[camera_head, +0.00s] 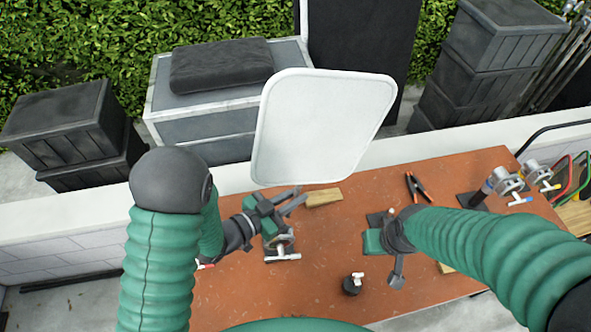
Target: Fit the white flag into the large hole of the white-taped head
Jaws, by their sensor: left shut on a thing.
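The white flag (325,125), a pale panel with rounded corners, stands nearly upright above the table's back edge. My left gripper (284,204) is just below its lower left corner and appears shut on the flag; the stem and grip point are hard to make out. A metal head with a pale-tipped T-handle (283,256) is just below this gripper; I cannot clearly see its tape or holes. My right gripper (376,232) is over the table's middle, apart from the flag; its finger gap is unclear.
The brown table (320,255) holds an orange-and-black clamp (417,187), a wooden wedge (324,197) and a small black knob-like piece (352,284). More metal heads (505,182) stand at the right end. A low white wall and dark crates (65,130) lie behind.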

